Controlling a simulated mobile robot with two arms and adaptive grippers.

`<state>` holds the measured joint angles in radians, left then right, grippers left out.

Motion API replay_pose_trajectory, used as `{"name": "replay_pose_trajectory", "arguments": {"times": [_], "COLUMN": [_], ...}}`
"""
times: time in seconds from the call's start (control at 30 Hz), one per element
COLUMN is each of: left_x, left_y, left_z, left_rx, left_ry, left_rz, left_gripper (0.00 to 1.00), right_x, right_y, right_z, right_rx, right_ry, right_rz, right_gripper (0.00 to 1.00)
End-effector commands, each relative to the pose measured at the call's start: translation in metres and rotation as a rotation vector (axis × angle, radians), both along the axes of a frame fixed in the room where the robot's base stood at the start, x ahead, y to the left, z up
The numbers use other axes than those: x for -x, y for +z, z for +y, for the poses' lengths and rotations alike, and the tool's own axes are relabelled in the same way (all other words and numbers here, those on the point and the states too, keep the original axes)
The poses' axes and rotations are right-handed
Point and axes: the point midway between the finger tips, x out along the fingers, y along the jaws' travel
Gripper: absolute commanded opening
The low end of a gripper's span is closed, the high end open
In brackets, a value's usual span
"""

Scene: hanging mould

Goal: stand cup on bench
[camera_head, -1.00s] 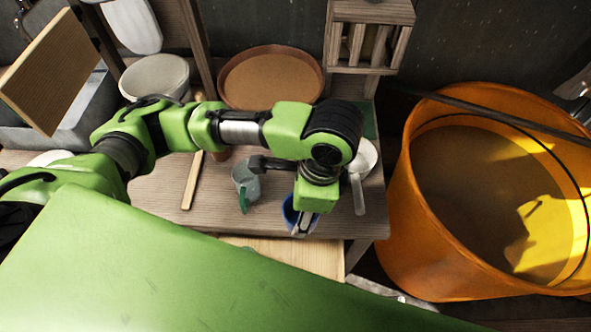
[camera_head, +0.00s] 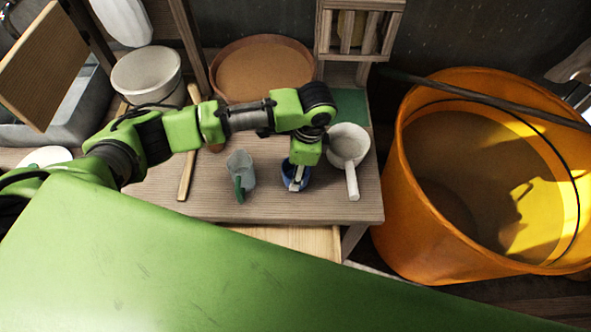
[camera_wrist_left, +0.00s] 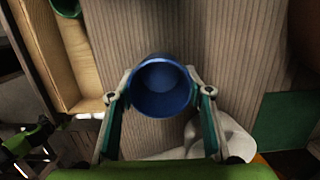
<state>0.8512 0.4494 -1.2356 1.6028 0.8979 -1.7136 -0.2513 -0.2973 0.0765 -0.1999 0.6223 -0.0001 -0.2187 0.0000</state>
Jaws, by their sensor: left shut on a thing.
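The blue cup (camera_head: 306,179) is at the front of the wooden bench (camera_head: 335,206), between a grey cup with a green handle (camera_head: 241,172) and a white ladle (camera_head: 348,145). My left gripper (camera_head: 297,183) comes down on it from above. In the left wrist view the blue cup (camera_wrist_left: 161,90) shows its open round mouth and looks empty. The fingers of my left gripper (camera_wrist_left: 160,96) are shut on it from both sides. The cup looks upright. I cannot tell whether its base touches the bench.
A large orange tub (camera_head: 402,200) stands right of the bench. A brown round pan (camera_head: 214,80) and a wooden rack (camera_head: 361,55) are at the back. A wooden stick (camera_head: 186,178) lies left of the grey cup. Bare bench lies between the two cups.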

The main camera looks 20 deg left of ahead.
Motion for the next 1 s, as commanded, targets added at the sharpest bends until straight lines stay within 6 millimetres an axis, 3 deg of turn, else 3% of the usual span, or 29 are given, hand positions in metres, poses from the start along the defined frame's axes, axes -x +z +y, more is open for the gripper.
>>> {"name": "replay_pose_trajectory", "arguments": {"times": [0.1, 0.47, 0.5, 0.57, 1.0], "left_x": [-0.0001, 0.0000, 0.0000, 0.0000, -0.0007], "left_y": [-0.0102, -0.0137, -0.0141, -0.0139, -0.0064], "left_z": [0.0005, 0.0001, 0.0000, 0.0000, -0.0009], "left_rx": [-0.002, -0.001, 0.000, 0.000, 0.000], "left_ry": [0.000, 0.000, 0.000, 0.000, 0.000], "left_rz": [-0.002, -0.002, -0.002, -0.002, -0.003], "left_gripper": [0.22, 0.22, 0.52, 0.63, 0.63], "right_x": [0.0027, 0.0044, 0.0044, 0.0045, 0.0048], "right_y": [0.0014, 0.0010, 0.0010, 0.0010, -0.0008], "right_z": [0.0013, 0.0000, -0.0004, -0.0013, -0.0051], "right_rx": [-0.001, 0.000, 0.001, 0.002, 0.006], "right_ry": [-0.001, -0.001, 0.000, 0.000, 0.001], "right_rz": [0.004, 0.007, 0.007, 0.008, 0.008], "right_gripper": [0.40, 0.40, 0.40, 0.40, 0.40]}}
